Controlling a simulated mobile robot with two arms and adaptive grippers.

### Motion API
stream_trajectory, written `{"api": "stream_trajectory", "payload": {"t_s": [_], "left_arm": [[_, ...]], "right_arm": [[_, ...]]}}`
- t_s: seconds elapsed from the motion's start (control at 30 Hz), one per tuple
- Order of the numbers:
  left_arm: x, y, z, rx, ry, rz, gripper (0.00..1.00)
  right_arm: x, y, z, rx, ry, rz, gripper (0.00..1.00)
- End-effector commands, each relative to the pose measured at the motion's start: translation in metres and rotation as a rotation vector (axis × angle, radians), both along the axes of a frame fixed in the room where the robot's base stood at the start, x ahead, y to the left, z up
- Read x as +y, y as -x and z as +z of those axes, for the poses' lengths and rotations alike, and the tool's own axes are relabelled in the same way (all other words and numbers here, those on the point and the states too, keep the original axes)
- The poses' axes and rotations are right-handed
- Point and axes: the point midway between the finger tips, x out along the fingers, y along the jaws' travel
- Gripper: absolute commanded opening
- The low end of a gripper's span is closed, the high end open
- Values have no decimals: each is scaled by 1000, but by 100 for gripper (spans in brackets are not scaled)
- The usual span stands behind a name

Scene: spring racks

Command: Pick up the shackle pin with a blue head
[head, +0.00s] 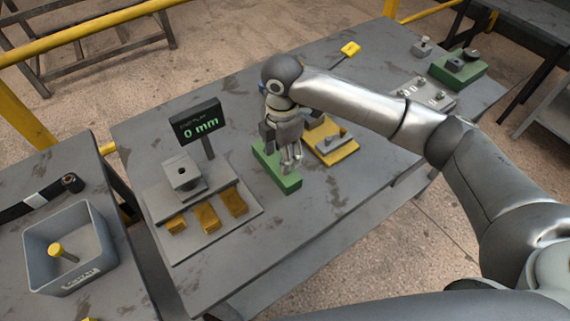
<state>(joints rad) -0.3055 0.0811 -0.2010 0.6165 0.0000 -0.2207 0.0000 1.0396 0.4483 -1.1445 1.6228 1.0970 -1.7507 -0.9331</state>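My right gripper (291,163) reaches in from the right and points down over a green block (287,184) on the grey table. Its fingers look close together, but I cannot tell whether they are shut or hold anything. A small blue patch (262,88) shows at the left edge of my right wrist; I cannot tell whether it belongs to a pin or to my arm. No blue-headed shackle pin is clearly visible. My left gripper is not in view.
A display reading 0 mm (200,126) stands behind a grey fixture with several brass-coloured blocks (207,217). A yellow-based fixture (341,152) is right of my gripper. A yellow-headed tool (350,48) lies at the back. The table's front right is clear.

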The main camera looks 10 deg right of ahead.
Motion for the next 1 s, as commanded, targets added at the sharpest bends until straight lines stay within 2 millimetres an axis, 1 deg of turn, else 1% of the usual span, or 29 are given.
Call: {"api": "stream_trajectory", "payload": {"t_s": [0.03,0.17,0.2,0.3,0.4,0.57,0.6,0.93,1.0], "left_arm": [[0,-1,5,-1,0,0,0],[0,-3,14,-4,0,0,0],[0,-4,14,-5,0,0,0],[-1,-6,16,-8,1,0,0],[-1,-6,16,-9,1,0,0],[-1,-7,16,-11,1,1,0],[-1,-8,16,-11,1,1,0],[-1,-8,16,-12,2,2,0],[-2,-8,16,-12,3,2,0]], "right_arm": [[-2,2,-5,6,2,-1,49],[-6,3,-25,6,2,-1,49],[-6,3,-32,6,2,-1,49],[-5,3,-42,2,2,-1,49],[-5,3,-47,2,1,1,49],[-5,2,-48,1,1,1,49],[-5,2,-48,1,0,1,48],[-5,2,-47,1,0,1,6],[-5,2,-47,0,0,1,4]]}}
